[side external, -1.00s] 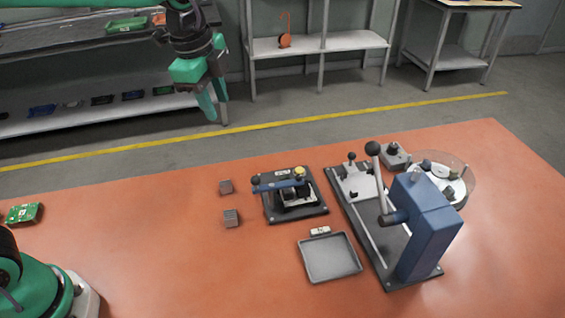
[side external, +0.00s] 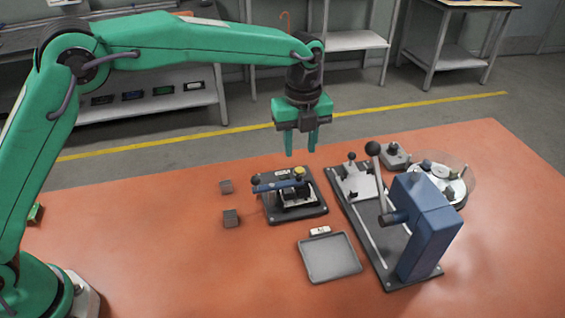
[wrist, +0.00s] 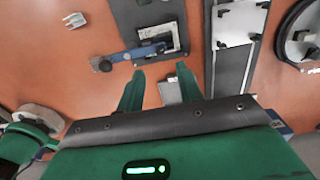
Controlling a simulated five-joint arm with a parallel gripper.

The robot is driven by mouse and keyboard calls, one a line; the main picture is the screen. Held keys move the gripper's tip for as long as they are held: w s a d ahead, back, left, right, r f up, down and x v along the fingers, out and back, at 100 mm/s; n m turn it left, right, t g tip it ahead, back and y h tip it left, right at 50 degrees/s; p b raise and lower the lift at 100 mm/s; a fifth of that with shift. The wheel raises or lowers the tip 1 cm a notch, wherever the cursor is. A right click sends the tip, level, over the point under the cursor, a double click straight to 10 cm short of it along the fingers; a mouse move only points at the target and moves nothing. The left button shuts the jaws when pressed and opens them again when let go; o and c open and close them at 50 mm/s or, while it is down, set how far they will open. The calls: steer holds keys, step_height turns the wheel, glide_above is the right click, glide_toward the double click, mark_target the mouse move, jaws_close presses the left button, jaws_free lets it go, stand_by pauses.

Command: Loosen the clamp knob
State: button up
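The bar has a dark rounded left end. My gripper (side external: 301,154) hangs above and just behind the fixture, fingers pointing down, open and empty, apart from the knob. In the wrist view, my fingers (wrist: 157,72) are spread apart, with the blue bar (wrist: 140,53) beyond them. I cannot make out the yellow knob clearly there.
A lever press (side external: 425,225) stands to the right, its handle (side external: 378,170) rising high. A grey tray (side external: 330,275) lies in front. Two small grey blocks (side external: 231,218) (side external: 226,187) sit left of the fixture. A round dish unit (side external: 450,190) is at far right.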

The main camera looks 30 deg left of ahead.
mark_target(299, 176)
steer(key=shift+f, duration=0.15)
steer(key=shift+f, duration=3.75)
